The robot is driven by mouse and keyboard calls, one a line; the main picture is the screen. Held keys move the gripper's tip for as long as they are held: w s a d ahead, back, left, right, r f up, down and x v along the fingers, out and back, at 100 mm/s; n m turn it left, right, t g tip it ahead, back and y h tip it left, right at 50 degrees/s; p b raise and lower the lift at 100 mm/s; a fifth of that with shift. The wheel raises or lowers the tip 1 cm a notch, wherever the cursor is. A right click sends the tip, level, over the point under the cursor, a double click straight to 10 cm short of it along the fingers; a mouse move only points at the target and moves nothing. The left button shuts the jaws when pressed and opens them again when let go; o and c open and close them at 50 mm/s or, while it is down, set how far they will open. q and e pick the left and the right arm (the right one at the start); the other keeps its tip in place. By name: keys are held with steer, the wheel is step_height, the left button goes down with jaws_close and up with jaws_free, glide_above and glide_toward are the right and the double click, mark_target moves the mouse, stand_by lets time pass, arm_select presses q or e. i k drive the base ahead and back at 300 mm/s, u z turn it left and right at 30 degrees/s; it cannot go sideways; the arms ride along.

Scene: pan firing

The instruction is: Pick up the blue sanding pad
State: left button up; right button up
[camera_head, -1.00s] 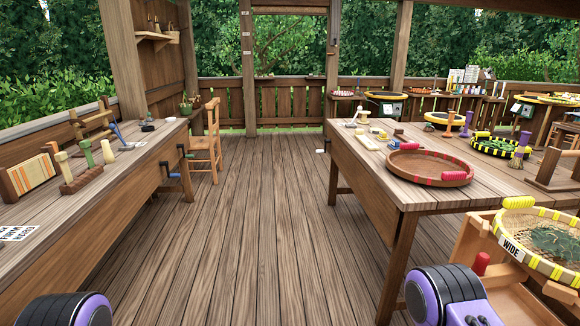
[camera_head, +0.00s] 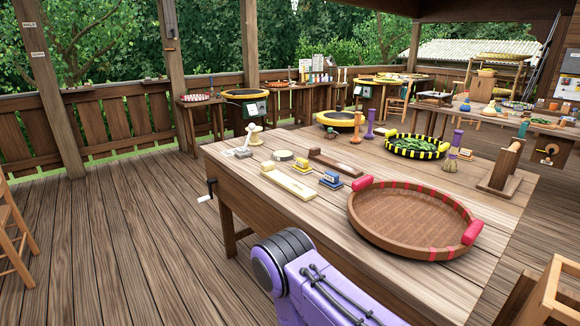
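Two small blocks with blue on them lie on the wooden workbench (camera_head: 400,285), left of the round tray. I cannot tell for certain which is the blue sanding pad. A purple link of my own arm fills the bottom centre, in front of the bench. Neither of my grippers is in view.
A large round tray with red handles (camera_head: 410,218) takes up the bench's near right. A pale board (camera_head: 289,183), a dark wooden bar (camera_head: 335,163) and a yellow-and-black sieve (camera_head: 417,146) lie around the blocks. Open floor (camera_head: 130,240) lies to the left.

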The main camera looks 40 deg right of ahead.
mark_target(331, 180)
steer(key=i, duration=2.75)
steer(key=z, duration=2.6)
